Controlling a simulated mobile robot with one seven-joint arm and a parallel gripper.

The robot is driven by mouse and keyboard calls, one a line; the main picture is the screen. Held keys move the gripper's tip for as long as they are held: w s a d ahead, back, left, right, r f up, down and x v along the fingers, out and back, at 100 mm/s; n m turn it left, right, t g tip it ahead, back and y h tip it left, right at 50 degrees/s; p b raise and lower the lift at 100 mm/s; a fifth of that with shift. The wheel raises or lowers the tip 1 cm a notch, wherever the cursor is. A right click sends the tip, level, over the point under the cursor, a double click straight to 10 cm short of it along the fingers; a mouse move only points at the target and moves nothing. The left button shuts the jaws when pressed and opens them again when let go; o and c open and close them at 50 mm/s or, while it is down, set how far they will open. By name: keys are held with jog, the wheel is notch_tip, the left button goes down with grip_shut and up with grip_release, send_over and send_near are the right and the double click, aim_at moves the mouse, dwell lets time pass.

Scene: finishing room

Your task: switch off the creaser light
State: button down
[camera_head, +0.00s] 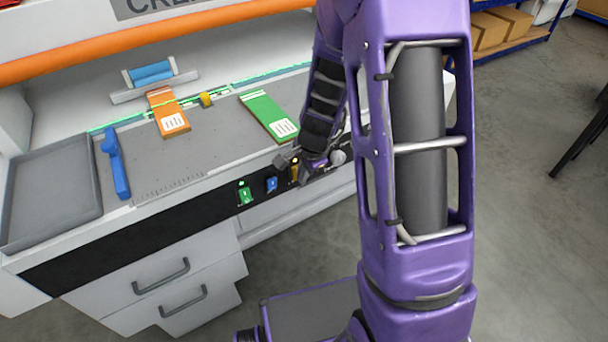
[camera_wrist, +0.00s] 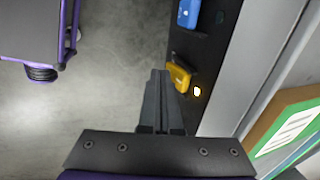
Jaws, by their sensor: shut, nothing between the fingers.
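The creaser bench (camera_head: 205,150) has a black front panel (camera_head: 150,226) with a row of switches. These are a green switch (camera_head: 245,194), a blue switch (camera_head: 271,184) and a yellow switch (camera_head: 295,171). In the wrist view the yellow switch (camera_wrist: 180,77) has a lit lamp (camera_wrist: 197,91) beside it, and the blue switch (camera_wrist: 189,13) is farther along. My gripper (camera_wrist: 160,76) is shut and empty, its tips very close beside the yellow switch; I cannot tell whether they touch. In the head view my gripper (camera_head: 291,160) partly covers that end of the panel.
A grey knob (camera_head: 338,157) is right of the switches. On the bench lie an orange card (camera_head: 168,115), a green card (camera_head: 268,115), a blue handled tool (camera_head: 116,165) and a grey tray (camera_head: 50,195). Drawers (camera_head: 165,285) are below; open floor (camera_head: 535,190) is at the right.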

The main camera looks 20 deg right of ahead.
jog(key=shift+w+a+f, duration=0.1)
jog(key=shift+w+f, duration=0.1)
jog(key=shift+w, duration=0.1)
jog(key=shift+r, duration=0.15)
jog(key=shift+r+p, duration=0.6)
jog(key=shift+r, duration=0.1)
jog(key=shift+s, duration=0.1)
